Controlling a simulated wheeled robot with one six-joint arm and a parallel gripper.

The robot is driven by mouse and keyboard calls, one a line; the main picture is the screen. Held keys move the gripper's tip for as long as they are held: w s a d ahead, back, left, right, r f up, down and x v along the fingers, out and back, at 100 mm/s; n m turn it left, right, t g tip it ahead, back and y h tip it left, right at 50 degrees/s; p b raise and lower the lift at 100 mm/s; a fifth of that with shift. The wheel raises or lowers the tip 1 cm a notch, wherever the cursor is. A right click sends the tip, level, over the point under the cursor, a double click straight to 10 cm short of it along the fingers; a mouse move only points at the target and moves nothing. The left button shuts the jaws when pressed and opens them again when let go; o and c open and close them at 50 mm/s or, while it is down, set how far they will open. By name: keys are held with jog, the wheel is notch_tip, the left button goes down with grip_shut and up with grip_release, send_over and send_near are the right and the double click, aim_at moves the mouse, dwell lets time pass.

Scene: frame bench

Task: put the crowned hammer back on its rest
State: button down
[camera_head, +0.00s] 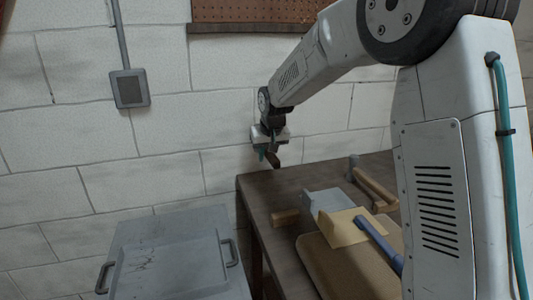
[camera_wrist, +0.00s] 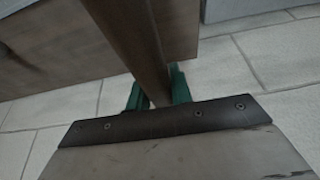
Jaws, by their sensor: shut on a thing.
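My gripper (camera_head: 268,150) is raised in front of the wall, just past the far left corner of the bench (camera_head: 262,192). In the wrist view its green fingertips (camera_wrist: 158,92) are shut on a long brown handle (camera_wrist: 140,42). The far end of this handle runs out of the picture, so I cannot see a head or a crown on it. A hammer with a grey head (camera_head: 352,167) and a wooden handle (camera_head: 376,190) is on the bench at the back right. A blue handle (camera_head: 380,244) leans against a pale yellow bracket (camera_head: 343,228). I cannot tell which one is crowned.
A grey bracket (camera_head: 322,203) stands behind the yellow one, and a small wooden block (camera_head: 285,217) lies to its left. A tan board (camera_head: 345,268) lies in front. A grey lidded chest (camera_head: 170,265) stands left of the bench. The bench's far left corner is clear.

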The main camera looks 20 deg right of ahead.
jog(key=shift+f, duration=3.35)
jog(key=shift+f, duration=1.4)
jog(key=c, duration=1.2)
grip_release()
jog(key=shift+o, duration=0.2)
jog(key=shift+f, duration=0.1)
jog(key=v, duration=0.8)
jog(key=s+d+r+g, duration=0.1)
jog(key=s+r, duration=0.4)
jog(key=s, duration=0.5)
jog(key=s+d+r, duration=0.1)
jog(key=s+r, duration=0.3)
jog(key=s, duration=0.5)
jog(key=s+g, duration=0.2)
jog(key=s, duration=2.2)
jog(key=shift+d+f, duration=0.3)
jog(key=shift+d, duration=0.15)
